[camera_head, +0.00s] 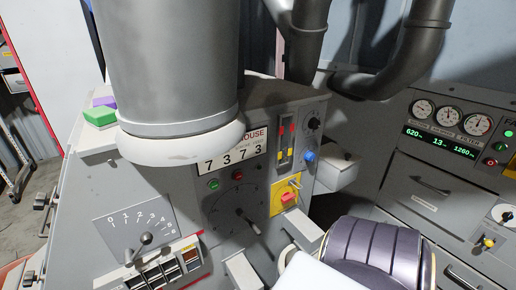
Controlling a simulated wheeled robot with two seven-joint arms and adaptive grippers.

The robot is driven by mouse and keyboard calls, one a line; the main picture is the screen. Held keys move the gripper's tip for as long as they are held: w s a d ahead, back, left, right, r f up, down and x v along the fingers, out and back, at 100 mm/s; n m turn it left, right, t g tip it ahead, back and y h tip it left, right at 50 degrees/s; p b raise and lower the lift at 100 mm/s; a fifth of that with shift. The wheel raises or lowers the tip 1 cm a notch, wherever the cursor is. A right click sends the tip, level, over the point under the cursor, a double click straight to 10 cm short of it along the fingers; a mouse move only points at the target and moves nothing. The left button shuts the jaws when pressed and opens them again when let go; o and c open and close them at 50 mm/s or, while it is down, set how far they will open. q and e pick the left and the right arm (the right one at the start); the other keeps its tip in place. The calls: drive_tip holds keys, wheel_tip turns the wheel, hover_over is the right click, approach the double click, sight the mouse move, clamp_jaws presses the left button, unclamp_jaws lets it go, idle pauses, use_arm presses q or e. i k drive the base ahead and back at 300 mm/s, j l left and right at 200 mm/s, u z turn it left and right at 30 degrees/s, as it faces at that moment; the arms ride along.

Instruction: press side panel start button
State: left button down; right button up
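Two panels carry small round buttons. On the right-hand side panel (430,170), a green button (500,146) sits at the far right edge, with a red button (491,161) just below it. On the middle console, a green button (213,184) and a red button (238,175) sit under a counter reading 7373 (233,151). No label telling which one is the start button can be read. Nothing touches any of these buttons.
A lever (146,240) with a numbered scale is at lower left. Green and purple blocks (101,115) lie at upper left.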

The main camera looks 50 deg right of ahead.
sight(214, 185)
drive_tip(key=z, duration=1.55)
